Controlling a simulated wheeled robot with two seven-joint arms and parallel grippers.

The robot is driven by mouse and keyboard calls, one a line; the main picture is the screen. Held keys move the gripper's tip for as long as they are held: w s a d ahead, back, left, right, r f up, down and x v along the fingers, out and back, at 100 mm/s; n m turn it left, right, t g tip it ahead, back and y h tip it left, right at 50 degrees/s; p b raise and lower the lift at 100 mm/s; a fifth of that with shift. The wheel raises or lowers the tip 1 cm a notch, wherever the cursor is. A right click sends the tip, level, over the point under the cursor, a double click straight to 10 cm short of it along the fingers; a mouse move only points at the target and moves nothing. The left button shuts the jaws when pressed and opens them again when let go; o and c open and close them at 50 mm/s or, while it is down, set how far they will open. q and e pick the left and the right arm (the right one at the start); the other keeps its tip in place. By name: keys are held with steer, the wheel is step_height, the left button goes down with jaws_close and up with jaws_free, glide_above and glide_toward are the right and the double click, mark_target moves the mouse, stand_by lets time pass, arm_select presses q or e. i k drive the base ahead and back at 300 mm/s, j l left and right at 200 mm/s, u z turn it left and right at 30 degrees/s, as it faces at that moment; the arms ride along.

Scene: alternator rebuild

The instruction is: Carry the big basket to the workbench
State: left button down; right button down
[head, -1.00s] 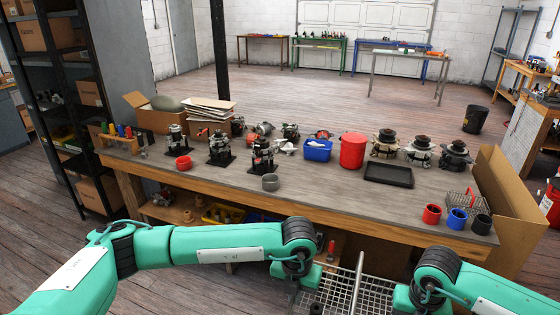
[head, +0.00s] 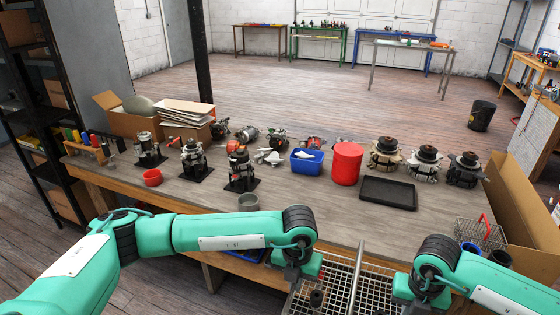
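The big basket (head: 375,285) is a grey wire-mesh basket with a bar across it, at the bottom of the head view between my two arms. A small dark cylindrical part (head: 316,298) lies in it. My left gripper (head: 290,273) is at its left side and my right gripper (head: 412,292) at its right side. The basket keeps its place between them as the bench shifts, so both appear shut on it; the fingertips are mostly hidden. The workbench (head: 335,212) has a grey top and wooden front edge. The basket is at its near edge in the picture; I cannot tell whether they touch.
The bench's front middle is bare. Behind it stand a blue bin (head: 306,164), a red tub (head: 346,164) and a black tray (head: 388,194). A small wire basket (head: 480,235), a blue cup (head: 470,248) and an open carton (head: 520,215) are at right. Several alternator assemblies stand left.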

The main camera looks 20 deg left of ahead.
mark_target(363, 223)
steer(key=i, duration=1.5)
